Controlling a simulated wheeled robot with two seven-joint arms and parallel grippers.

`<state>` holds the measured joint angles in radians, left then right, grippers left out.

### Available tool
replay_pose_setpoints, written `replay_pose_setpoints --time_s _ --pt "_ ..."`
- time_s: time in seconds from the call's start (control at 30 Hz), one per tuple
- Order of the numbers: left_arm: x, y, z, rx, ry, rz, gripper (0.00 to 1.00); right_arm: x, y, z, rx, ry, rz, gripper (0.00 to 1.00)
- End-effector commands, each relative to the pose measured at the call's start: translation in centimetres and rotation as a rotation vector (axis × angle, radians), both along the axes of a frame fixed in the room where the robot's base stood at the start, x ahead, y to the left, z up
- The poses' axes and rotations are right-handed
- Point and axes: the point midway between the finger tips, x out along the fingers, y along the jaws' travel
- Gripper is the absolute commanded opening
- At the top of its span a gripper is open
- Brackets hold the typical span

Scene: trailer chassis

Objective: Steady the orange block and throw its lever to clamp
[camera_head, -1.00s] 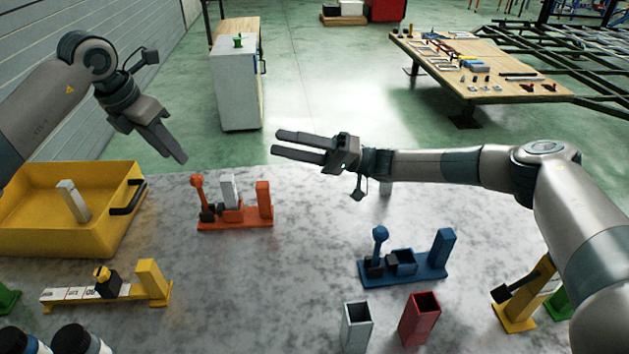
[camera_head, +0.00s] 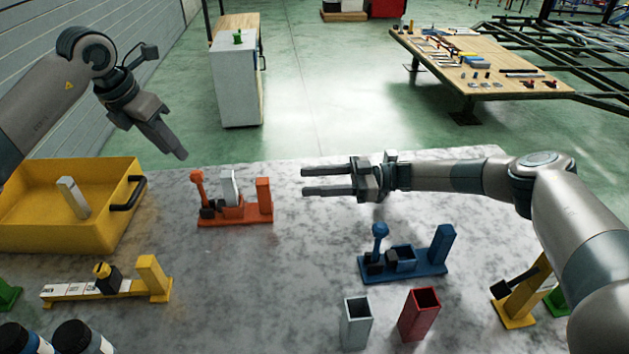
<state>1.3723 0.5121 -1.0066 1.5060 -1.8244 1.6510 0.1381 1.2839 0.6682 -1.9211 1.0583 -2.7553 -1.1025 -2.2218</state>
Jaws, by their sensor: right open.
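The orange block (camera_head: 235,216) stands on the grey table, left of the middle. Its lever (camera_head: 198,189) with a round knob stands upright at its left end, and an orange post (camera_head: 264,197) rises at its right end. A light grey piece (camera_head: 229,188) stands upright in the middle of the block. My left gripper (camera_head: 180,153) hangs above and left of the block, apart from it, with its fingers pointing down right; I cannot tell its opening. My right gripper (camera_head: 304,182) is open and empty, right of the orange post, its fingers pointing left at it.
A blue block (camera_head: 405,268) with its own lever stands right of the middle. Grey (camera_head: 356,325) and red (camera_head: 419,315) square tubes stand in front. A yellow bin (camera_head: 110,220) holding a grey piece and a yellow gauge (camera_head: 128,291) are left. The table's middle is clear.

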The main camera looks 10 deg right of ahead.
Motion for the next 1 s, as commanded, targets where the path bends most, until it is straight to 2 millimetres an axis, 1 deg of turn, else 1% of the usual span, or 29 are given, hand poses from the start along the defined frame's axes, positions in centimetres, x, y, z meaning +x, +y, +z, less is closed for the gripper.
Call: replay_pose_setpoints --time_s 0.27,0.47,0.67,1.0 --pt "0.0 0.0 0.0 0.0 0.0 0.0 0.31 0.0 0.2 0.0 0.001 0.002 0.0 0.47" --pt "0.0 0.0 0.0 0.0 0.0 0.0 0.31 0.2 1.3 0.1 0.001 0.002 0.0 0.47" --pt "0.0 0.0 0.0 0.0 0.0 0.0 0.31 0.5 3.7 0.1 0.001 0.002 0.001 0.47" --pt "0.0 0.0 0.0 0.0 0.0 0.0 0.31 1.3 9.2 0.1 0.001 0.002 0.003 0.47"
